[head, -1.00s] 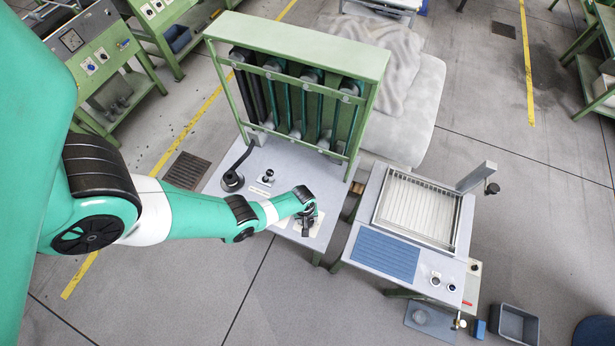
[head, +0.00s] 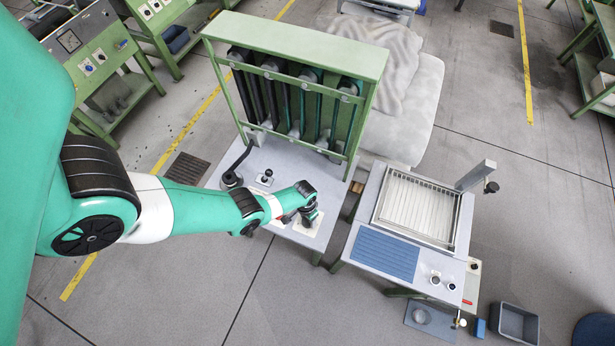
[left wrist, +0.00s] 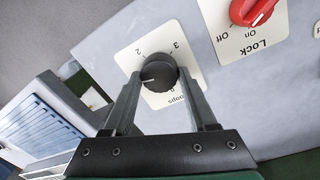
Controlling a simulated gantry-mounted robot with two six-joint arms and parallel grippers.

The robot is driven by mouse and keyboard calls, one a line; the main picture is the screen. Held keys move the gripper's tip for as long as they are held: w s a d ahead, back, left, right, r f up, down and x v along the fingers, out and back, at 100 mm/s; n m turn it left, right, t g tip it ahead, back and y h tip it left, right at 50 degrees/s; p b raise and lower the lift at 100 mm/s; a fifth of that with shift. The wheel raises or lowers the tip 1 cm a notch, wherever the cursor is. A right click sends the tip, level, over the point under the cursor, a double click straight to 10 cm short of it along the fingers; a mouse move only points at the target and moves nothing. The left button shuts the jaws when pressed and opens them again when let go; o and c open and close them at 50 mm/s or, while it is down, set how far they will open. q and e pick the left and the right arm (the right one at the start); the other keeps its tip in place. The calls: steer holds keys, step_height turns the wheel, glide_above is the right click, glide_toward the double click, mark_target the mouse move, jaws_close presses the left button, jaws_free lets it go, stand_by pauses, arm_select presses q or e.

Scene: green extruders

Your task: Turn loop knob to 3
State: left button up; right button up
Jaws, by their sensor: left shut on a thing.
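The loop knob (left wrist: 157,72) is round and black, on a white plate marked "Loops", upside down in the left wrist view. The numbers 2 and 3 show along the plate's upper part. The knob's white mark points left in that view, below the 2; any number there is not readable. My left gripper (left wrist: 160,80) is shut on the knob, one finger on each side. In the head view my left gripper (head: 309,214) is over the front right of the grey machine top, and its wrist hides the knob. My right gripper is not in view.
A red Lock knob (left wrist: 252,11) with Off and On marks sits near the loop knob. A second machine with a blue ribbed panel (head: 385,255) is to the right.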

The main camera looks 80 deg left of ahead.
arm_select(q)
steer(key=m, duration=0.7)
steer(key=m+g, duration=0.1)
steer(key=m, duration=0.5)
steer(key=shift+w+d+m, duration=0.1)
steer(key=shift+d+m, duration=0.05)
steer(key=shift+m, duration=0.25)
steer(key=m, duration=0.7)
steer(key=shift+d, duration=0.1)
steer(key=m, duration=0.6)
steer(key=shift+m+y, duration=0.3)
steer(key=shift+y, duration=0.1)
steer(key=o, duration=1.4)
steer(key=shift+c, duration=0.2)
